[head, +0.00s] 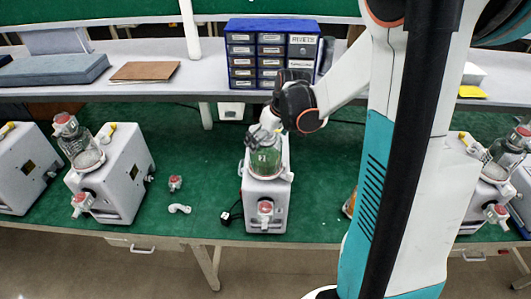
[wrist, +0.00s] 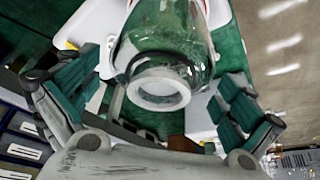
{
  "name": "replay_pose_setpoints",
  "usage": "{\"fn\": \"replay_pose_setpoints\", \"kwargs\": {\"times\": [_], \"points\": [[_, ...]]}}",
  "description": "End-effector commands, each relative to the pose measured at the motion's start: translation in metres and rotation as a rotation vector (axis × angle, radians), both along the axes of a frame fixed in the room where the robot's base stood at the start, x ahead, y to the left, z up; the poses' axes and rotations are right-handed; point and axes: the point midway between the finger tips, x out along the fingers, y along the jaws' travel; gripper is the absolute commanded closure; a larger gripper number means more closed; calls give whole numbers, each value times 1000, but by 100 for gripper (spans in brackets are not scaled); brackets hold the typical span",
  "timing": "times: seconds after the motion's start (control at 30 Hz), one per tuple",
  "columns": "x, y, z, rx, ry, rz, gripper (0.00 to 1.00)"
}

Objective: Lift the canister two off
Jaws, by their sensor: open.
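A clear glass canister (head: 265,158), looking green against the bench, sits upright on the middle white pump (head: 265,200). My gripper (head: 268,124) is at its top, pointing down from behind. In the wrist view the canister (wrist: 165,55) lies between the two green-padded fingers of my gripper (wrist: 155,78), with a white ring (wrist: 158,88) facing the camera. The fingers are open, one on each side, with gaps to the glass. The canister's top is partly hidden by my gripper in the head view. I cannot read which canister is number two.
Another pump with a canister (head: 83,152) stands to the left, and one (head: 495,165) to the right, partly behind my arm. A red-capped fitting (head: 175,183) and a white elbow pipe (head: 180,208) lie on the green bench. A blue drawer cabinet (head: 255,55) stands on the shelf behind.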

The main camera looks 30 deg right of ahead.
Motion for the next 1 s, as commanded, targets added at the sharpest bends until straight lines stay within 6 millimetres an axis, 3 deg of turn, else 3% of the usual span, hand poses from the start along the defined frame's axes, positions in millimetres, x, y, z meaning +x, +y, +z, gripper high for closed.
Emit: {"fn": "replay_pose_setpoints", "kwargs": {"times": [0.3,0.63,0.87,1.0], "points": [[16,4,-31,0,0,0,0],[18,4,-35,0,0,0,0],[17,4,-35,0,0,0,52],[18,4,-35,0,-1,0,52]]}}
